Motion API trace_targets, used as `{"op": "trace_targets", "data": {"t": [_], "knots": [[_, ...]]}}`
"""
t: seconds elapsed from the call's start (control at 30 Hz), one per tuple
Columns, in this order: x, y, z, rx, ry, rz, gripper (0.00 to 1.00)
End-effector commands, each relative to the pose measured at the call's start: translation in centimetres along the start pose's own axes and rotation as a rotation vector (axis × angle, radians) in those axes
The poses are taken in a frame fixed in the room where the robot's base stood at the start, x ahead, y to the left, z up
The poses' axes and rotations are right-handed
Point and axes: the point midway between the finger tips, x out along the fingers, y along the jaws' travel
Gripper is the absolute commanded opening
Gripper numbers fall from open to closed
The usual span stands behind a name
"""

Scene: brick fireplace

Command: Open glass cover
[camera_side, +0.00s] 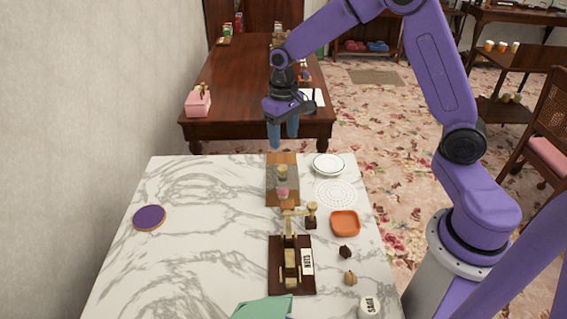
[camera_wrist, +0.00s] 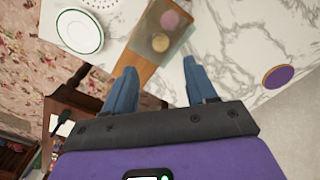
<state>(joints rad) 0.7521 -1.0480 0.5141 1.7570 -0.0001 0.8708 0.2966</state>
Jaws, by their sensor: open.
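The glass cover (camera_side: 283,182) looks like a faint, see-through dome on a wooden board (camera_side: 270,199) at the back middle of the marble table. A light round knob (camera_side: 282,170) seems to top it, and something pink (camera_side: 282,192) shows through it. In the wrist view the cover (camera_wrist: 165,30) is a hazy patch on the board (camera_wrist: 135,62), with the knob (camera_wrist: 160,42) and the pink thing beneath. My gripper (camera_side: 282,138) is open and empty, above and beyond the board's far end. Its blue fingers (camera_wrist: 160,75) point toward the board. The cover's lower edge is hard to make out.
A white plate (camera_side: 328,165), a lacy white mat (camera_side: 335,193) and an orange dish (camera_side: 345,223) lie right of the board. A purple disc (camera_side: 149,217) lies left; the marble between is clear.

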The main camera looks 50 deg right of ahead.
Motion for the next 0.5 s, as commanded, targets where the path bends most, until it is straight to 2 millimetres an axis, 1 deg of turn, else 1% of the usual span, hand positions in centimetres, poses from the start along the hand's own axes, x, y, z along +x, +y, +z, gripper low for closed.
{"op": "trace_targets", "data": {"t": [0.03,0.3,0.4,0.5], "knots": [[1.1,0.1,0.1,0.000,-0.006,0.002,0.56],[6.0,0.1,0.1,0.000,-0.005,0.001,0.56],[7.5,0.0,0.1,-0.001,-0.003,0.001,0.56],[8.6,0.0,0.1,0.001,-0.002,0.001,0.56]]}}
